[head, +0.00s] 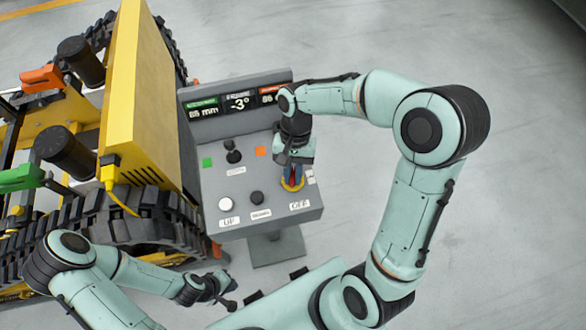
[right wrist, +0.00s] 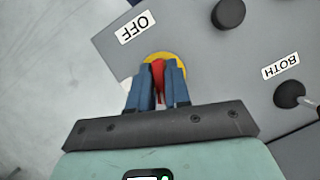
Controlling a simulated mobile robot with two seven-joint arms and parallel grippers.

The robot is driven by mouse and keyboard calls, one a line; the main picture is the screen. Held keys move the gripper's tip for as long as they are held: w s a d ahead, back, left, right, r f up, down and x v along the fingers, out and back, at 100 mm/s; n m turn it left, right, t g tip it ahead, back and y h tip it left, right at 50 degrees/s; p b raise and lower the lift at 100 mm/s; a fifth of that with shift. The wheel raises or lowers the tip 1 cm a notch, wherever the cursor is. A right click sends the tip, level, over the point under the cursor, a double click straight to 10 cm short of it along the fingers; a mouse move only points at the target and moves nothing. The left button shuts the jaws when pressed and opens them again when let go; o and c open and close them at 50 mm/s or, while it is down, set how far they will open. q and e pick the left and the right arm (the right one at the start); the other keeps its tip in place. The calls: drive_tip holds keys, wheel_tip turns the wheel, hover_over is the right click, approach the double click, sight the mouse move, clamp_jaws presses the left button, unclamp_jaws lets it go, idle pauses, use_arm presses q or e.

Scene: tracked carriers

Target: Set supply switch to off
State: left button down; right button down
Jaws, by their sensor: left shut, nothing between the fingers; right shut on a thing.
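The supply switch is a red handle (right wrist: 158,72) on a round yellow plate (right wrist: 177,58), beside an OFF label (right wrist: 136,27). In the head view the yellow plate (head: 292,187) sits near the right edge of the grey control panel (head: 228,186). My right gripper (right wrist: 158,68) is shut on the red handle, with one blue finger on each side of it. The fingers hide part of the handle, and I cannot tell its exact angle. My left gripper (head: 222,288) is shut and empty, low and in front of the console, apart from it.
The panel also carries a white button (head: 225,204), a black knob (head: 257,198), a black lever (head: 233,153) and a display (head: 238,102) along its back. A yellow tracked carrier (head: 143,100) stands close on the left. The floor to the right is clear.

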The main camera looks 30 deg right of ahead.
use_arm(q)
drive_tip(key=shift+w+r+p, duration=0.35)
drive_tip(key=shift+w+r, duration=0.25)
drive_tip(key=shift+r, duration=0.05)
use_arm(e)
drive_tip(key=shift+w+r+n+h, duration=0.1)
drive_tip(key=shift+n+h, duration=0.6)
drive_tip(key=shift+n, duration=1.2)
drive_tip(key=c, duration=1.2)
unclamp_jaws()
drive_tip(key=shift+o, duration=0.2)
